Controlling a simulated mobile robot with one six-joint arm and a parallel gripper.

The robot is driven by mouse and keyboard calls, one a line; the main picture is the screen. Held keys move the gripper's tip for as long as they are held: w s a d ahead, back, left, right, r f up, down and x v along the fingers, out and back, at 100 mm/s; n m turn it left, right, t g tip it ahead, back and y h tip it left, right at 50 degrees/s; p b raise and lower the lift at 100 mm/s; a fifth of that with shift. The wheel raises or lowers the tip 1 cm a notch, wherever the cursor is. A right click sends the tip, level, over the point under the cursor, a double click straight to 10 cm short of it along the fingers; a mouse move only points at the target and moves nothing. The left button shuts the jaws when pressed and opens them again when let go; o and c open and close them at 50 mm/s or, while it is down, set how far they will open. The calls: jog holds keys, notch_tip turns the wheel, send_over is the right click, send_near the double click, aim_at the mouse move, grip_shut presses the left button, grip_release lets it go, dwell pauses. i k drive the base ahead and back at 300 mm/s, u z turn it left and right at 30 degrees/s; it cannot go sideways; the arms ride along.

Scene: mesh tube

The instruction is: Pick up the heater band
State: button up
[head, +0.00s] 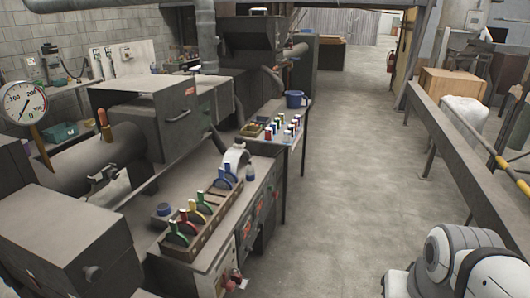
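A pale curved band (237,157) stands on the dark bench (262,180) in the middle of the view, with a small brown piece on top. It may be the heater band, but it is too small to tell for sure. A dark bottle stands beside it on the right. In front of it, a long brown tray (204,222) holds several ring-shaped tools with green, red, yellow and blue handles. White rounded links of my arm show at the bottom right corner, apart from the bench. My gripper is not in view.
A side table (270,138) behind the bench carries several small coloured bottles and a blue bucket (294,99). Grey machinery with a barrel (90,160) and a pressure gauge (22,103) fills the left. The concrete aisle (345,180) is clear. A grey rail (455,150) borders it on the right.

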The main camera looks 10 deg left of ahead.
aim_at(234, 154)
jog(key=z, duration=0.05)
jog(key=i, duration=2.7)
jog(key=u, duration=1.4)
jog(key=i, duration=0.7)
jog(key=u, duration=0.4)
